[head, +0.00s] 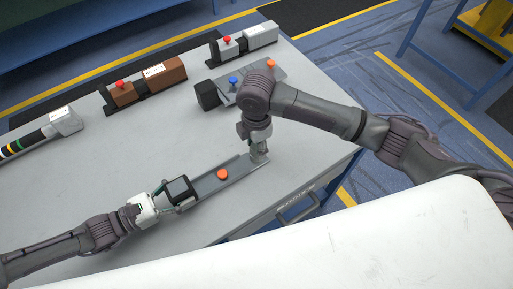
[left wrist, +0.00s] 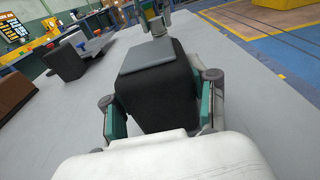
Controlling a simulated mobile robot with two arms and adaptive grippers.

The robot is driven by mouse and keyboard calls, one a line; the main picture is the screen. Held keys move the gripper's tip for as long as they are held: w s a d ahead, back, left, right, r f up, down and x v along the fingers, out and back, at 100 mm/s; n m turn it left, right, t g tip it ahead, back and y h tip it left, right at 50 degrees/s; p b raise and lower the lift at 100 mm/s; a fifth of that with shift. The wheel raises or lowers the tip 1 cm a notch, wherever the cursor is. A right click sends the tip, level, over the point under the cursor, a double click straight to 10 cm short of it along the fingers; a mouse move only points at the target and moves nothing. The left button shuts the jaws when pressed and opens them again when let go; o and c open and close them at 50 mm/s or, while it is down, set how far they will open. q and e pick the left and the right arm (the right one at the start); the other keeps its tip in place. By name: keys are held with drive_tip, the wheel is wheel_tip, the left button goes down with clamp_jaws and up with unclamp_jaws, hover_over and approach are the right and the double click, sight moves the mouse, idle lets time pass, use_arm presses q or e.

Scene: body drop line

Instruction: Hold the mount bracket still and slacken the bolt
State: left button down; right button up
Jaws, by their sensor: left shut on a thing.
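The mount bracket, a flat grey plate (head: 204,185) with a black block (head: 180,189) at its left end, lies near the front of the grey table. An orange bolt (head: 222,174) stands on the plate. My left gripper (head: 172,193) is shut on the black block; the left wrist view shows the block (left wrist: 158,95) between its two fingers. My right gripper (head: 260,152) points down at the plate's right end, to the right of the bolt. Whether it touches the plate, and its finger opening, cannot be told. The left wrist view shows only part of it, at the top.
A second bracket (head: 243,91) with a blue and an orange bolt lies behind my right arm. A brown unit (head: 150,88), a grey unit (head: 245,42) and a striped cylinder (head: 28,143) line the back. The table's middle is clear. A drawer handle (head: 298,207) juts from the front.

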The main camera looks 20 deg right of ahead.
sight(256, 147)
use_arm(q)
drive_tip(key=shift+s+a+f, duration=0.15)
drive_tip(key=shift+s+f, duration=0.05)
drive_tip(key=shift+f, duration=0.25)
use_arm(e)
drive_tip(key=o, duration=0.3)
drive_tip(key=shift+f, duration=0.1)
use_arm(q)
drive_tip(key=c, duration=0.8)
unclamp_jaws()
drive_tip(key=o, duration=0.5)
drive_tip(key=shift+w+r, duration=0.1)
drive_tip(key=shift+o, duration=0.3)
drive_tip(key=shift+r, duration=0.1)
use_arm(e)
wheel_tip(256, 147, up, 12)
use_arm(q)
drive_tip(key=shift+r, duration=0.1)
use_arm(e)
drive_tip(key=shift+s, duration=0.1)
